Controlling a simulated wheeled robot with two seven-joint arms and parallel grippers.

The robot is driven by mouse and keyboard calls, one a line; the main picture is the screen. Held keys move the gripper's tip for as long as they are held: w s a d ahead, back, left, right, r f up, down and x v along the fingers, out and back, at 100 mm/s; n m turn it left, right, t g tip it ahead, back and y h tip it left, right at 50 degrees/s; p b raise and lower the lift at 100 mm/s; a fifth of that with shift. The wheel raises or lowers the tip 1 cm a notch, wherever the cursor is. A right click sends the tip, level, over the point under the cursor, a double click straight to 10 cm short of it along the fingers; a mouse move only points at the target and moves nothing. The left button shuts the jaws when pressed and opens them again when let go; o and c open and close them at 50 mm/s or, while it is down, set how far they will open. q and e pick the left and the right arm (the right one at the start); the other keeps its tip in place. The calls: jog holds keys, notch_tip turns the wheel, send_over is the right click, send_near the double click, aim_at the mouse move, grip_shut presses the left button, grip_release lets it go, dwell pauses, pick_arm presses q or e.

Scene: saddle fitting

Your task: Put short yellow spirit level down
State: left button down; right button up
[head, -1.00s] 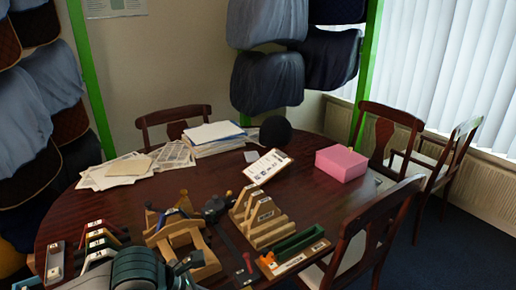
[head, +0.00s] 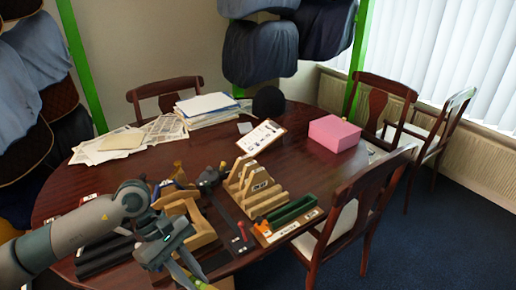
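My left arm comes in from the left, and its gripper (head: 190,272) points down at the table's front edge. A small yellow-green piece (head: 205,286) shows by its fingertips at the bottom of the picture. It may be the short yellow spirit level, but it is mostly cut off, and I cannot tell whether the fingers grip it. A wooden slotted rack (head: 252,188) stands to the right of the gripper, and a wooden stand (head: 203,228) is just behind it. My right gripper is not in view.
A green tray (head: 292,211) on a wooden board with an orange item (head: 262,223) lies at the table's right front. A clipboard (head: 262,137), pink box (head: 334,133) and papers (head: 120,145) lie further back. Chairs surround the dark table (head: 225,155). Bare tabletop shows behind the rack.

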pick_arm(q)
jog(key=shift+a+r+m+g+y, duration=0.3)
jog(key=shift+a+m+g, duration=0.1)
jog(key=shift+m, duration=0.5)
jog(key=a+r+m+g+y, duration=0.2)
jog(key=a+r+m+y, duration=0.2)
jog(key=m, duration=0.6)
jog(key=shift+s+a+r+g+y, duration=0.2)
jog(key=shift+a+r+g+y, duration=0.3)
jog(key=shift+r, duration=0.55)
jog(key=shift+d, duration=0.15)
